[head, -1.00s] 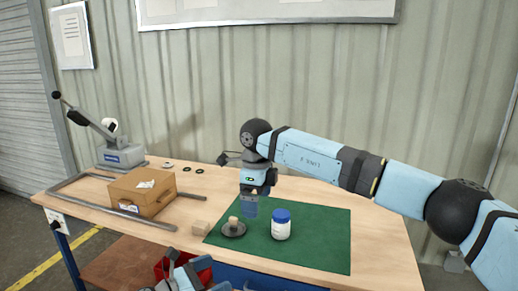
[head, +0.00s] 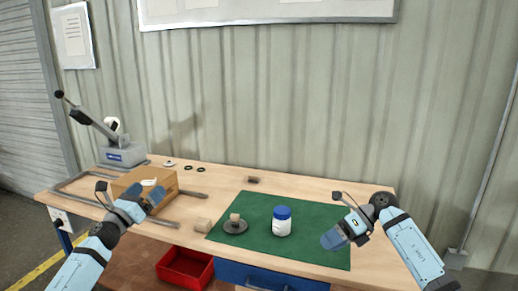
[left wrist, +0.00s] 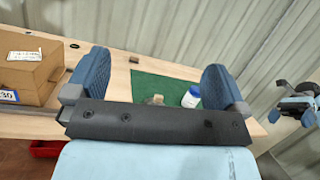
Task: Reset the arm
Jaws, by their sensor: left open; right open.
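My left gripper (head: 138,201) is in front of the cardboard box (head: 166,191) at the left of the bench in the head view. In the left wrist view its two blue fingers stand wide apart with nothing between them. My right gripper (head: 338,232) is open over the right part of the green mat (head: 262,204), apart from the white jar (head: 282,225) with a blue lid. A dark round disc with a small wooden block on it (head: 235,224) sits on the mat left of the jar. I see nothing held in either gripper.
A wooden block (head: 203,224) lies just left of the mat. A grey lever press (head: 121,151) stands at the back left. A red bin (head: 186,267) is below the bench front. Small dark rings (head: 194,169) lie at the back. The bench centre back is mostly clear.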

